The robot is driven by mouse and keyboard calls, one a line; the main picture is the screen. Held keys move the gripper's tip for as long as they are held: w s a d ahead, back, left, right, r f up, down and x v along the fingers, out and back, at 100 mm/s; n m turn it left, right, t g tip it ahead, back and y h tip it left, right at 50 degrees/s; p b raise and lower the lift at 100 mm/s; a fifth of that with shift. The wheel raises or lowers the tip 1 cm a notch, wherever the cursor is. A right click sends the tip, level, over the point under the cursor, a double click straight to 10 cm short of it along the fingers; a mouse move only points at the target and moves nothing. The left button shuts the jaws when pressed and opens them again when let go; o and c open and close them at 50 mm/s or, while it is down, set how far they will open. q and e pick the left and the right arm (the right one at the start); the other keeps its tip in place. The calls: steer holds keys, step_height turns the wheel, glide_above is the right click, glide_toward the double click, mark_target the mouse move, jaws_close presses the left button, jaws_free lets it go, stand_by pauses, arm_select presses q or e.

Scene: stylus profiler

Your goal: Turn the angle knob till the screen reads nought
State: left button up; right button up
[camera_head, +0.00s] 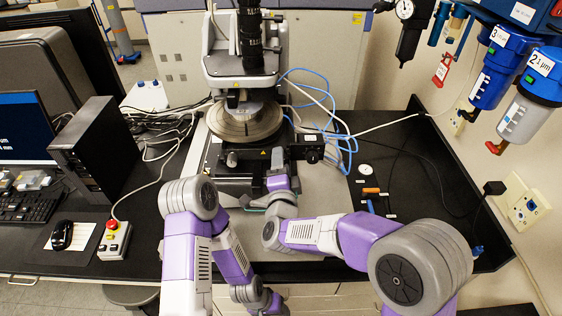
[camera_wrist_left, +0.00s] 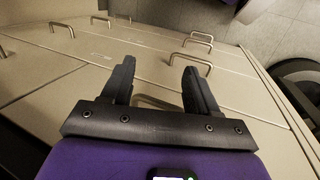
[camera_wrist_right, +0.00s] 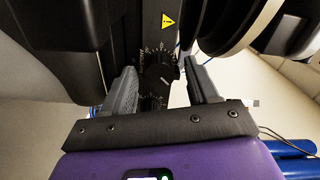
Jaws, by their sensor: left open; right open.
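The black angle knob (camera_wrist_right: 160,76) with white markings around it shows in the right wrist view, on the dark front of the profiler (camera_head: 245,70). My right gripper (camera_wrist_right: 161,70) is open, with one finger on each side of the knob in the picture; I see no finger touching it. In the head view the right gripper (camera_head: 278,168) is at the front of the profiler's base and hides the knob. The screen (camera_head: 22,128) is cut off at the left; only unit letters show, no readable number. My left gripper (camera_wrist_left: 153,88) is open and empty, facing drawer fronts.
The round stage (camera_head: 245,122) sits above the base. A black computer box (camera_head: 95,150), a keyboard (camera_head: 30,205) and a red-button box (camera_head: 114,240) stand at the left. Small tools (camera_head: 371,190) lie on the black table right of the profiler. Blue cables loop nearby.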

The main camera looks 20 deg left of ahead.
steer(key=shift+s, duration=0.1)
steer(key=shift+s+d, duration=0.1)
steer(key=shift+s, duration=0.2)
steer(key=b+v, duration=0.3)
steer(key=v, duration=0.4)
steer(key=shift+s, duration=0.2)
